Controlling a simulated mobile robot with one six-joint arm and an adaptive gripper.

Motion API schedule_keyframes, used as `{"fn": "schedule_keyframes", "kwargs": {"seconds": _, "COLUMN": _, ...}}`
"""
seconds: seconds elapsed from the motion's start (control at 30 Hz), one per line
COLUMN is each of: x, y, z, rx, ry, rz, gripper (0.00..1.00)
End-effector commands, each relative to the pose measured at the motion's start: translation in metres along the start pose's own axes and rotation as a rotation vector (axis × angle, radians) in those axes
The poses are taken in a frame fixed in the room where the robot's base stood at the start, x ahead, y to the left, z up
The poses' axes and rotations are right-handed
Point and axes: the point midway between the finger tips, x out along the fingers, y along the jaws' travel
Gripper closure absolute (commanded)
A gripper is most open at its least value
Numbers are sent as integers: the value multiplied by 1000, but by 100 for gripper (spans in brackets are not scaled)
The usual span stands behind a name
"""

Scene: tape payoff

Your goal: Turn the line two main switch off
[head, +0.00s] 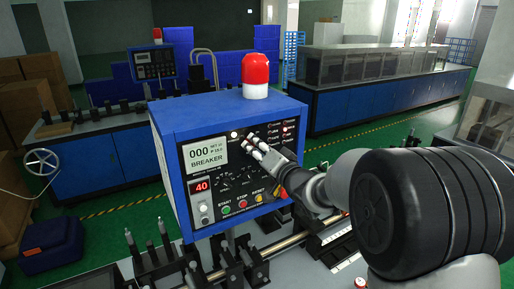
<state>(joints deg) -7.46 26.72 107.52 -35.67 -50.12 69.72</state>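A blue control box (180,122) with a red-and-white beacon (255,75) on top stands in the middle of the head view. Its dark face carries a display reading "000 BREAKER" (206,155), a red "40" readout (201,186), small toggles and lamps at the upper right, and START, STOP and RESET buttons along the bottom. I cannot make out which control is the line two main switch. My gripper (254,143) is at the upper middle of the panel, by the toggles. Its fingertips look close together, and contact is unclear.
A machine bed with rods and posts (170,266) lies below the box. Long blue cabinets (370,103) stand behind. Green floor is free between them.

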Motion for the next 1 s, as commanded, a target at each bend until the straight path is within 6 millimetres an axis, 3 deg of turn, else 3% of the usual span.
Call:
{"fn": "schedule_keyframes", "kwargs": {"seconds": 0.07, "x": 0, "y": 0, "z": 0, "rx": 0, "ry": 0, "rz": 0, "gripper": 70}}
{"fn": "schedule_keyframes", "kwargs": {"seconds": 0.53, "x": 0, "y": 0, "z": 0, "rx": 0, "ry": 1, "rz": -1, "gripper": 100}}
{"fn": "schedule_keyframes", "kwargs": {"seconds": 1.0, "x": 0, "y": 0, "z": 0, "rx": -30, "ry": 1, "rz": -1, "gripper": 100}}
